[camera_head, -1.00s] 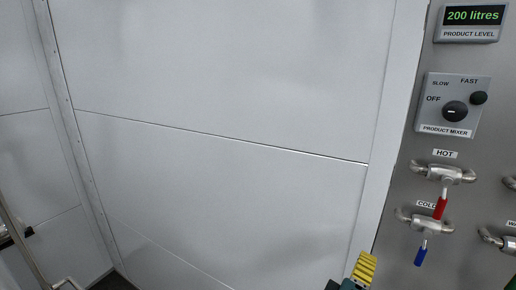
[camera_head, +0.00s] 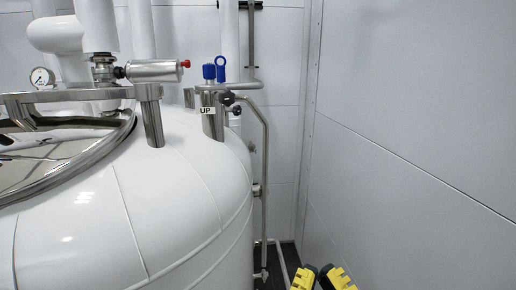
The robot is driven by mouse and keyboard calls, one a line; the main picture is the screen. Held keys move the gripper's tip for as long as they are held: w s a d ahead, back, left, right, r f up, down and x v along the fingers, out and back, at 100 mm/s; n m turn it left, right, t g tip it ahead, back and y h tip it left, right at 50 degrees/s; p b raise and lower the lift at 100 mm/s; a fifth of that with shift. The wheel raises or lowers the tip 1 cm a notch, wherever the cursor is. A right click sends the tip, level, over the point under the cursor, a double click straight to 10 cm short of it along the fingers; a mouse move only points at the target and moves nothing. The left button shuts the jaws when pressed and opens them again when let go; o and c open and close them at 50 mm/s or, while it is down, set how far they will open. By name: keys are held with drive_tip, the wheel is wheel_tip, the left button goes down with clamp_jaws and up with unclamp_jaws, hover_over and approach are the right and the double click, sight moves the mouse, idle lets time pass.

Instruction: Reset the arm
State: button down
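My gripper (camera_head: 322,276) shows only in part at the bottom edge, right of centre. Two yellow pieces with dark parts between them are in view; the rest is cut off by the frame. I see nothing held between them, but I cannot tell whether it is open or shut. It stands in front of the grey wall corner, to the right of the white tank, and appears apart from both.
A large white tank (camera_head: 190,215) with a shiny lid (camera_head: 75,150) fills the left. On it are a gauge (camera_head: 42,77), a red-tipped cylinder (camera_head: 155,71), and an "UP" label (camera_head: 206,110) by blue fittings. A pipe (camera_head: 265,190) runs down beside it. Grey panels (camera_head: 420,130) close off the right.

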wheel_tip(320, 180, up, 22)
drive_tip(key=p, duration=1.9)
drive_tip(key=shift+r+p, duration=0.15)
drive_tip(key=shift+p, duration=0.15)
